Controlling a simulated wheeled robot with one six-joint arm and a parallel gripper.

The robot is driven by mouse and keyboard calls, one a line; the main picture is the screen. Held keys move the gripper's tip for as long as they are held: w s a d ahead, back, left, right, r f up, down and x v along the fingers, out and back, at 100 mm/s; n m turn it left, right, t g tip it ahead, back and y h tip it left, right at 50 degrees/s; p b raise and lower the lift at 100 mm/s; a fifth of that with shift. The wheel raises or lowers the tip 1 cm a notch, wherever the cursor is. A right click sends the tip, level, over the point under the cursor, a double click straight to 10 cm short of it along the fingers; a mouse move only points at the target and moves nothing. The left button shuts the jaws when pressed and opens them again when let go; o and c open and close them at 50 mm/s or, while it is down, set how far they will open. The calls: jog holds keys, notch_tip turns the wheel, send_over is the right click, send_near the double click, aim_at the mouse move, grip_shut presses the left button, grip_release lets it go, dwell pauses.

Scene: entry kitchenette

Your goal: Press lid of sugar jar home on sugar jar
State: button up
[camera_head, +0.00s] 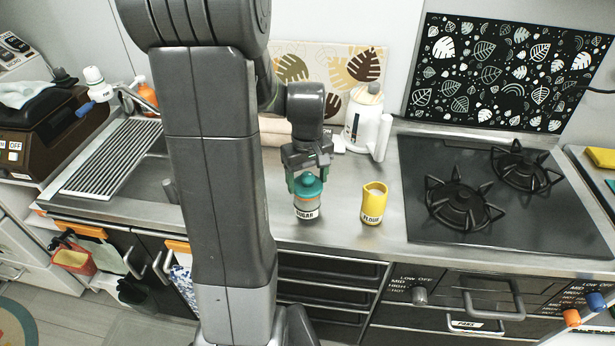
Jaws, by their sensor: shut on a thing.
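The sugar jar (306,213) stands upright on the steel counter, with a label reading SUGAR on its front.
A yellow flour jar (374,204), open at the top, stands just right of the sugar jar. The gas hob (490,230) lies to the right, the sink with drying rack (112,160) to the left. Counter in front is narrow.

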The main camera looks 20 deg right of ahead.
jog(key=shift+f, duration=0.3)
jog(key=o, duration=1.1)
jog(key=shift+c, duration=0.2)
jog(key=shift+r, duration=0.15)
notch_tip(320, 180, up, 14)
jog(key=shift+f, duration=0.2)
jog(key=shift+f, duration=0.1)
notch_tip(320, 180, down, 14)
jog(key=shift+r, duration=0.4)
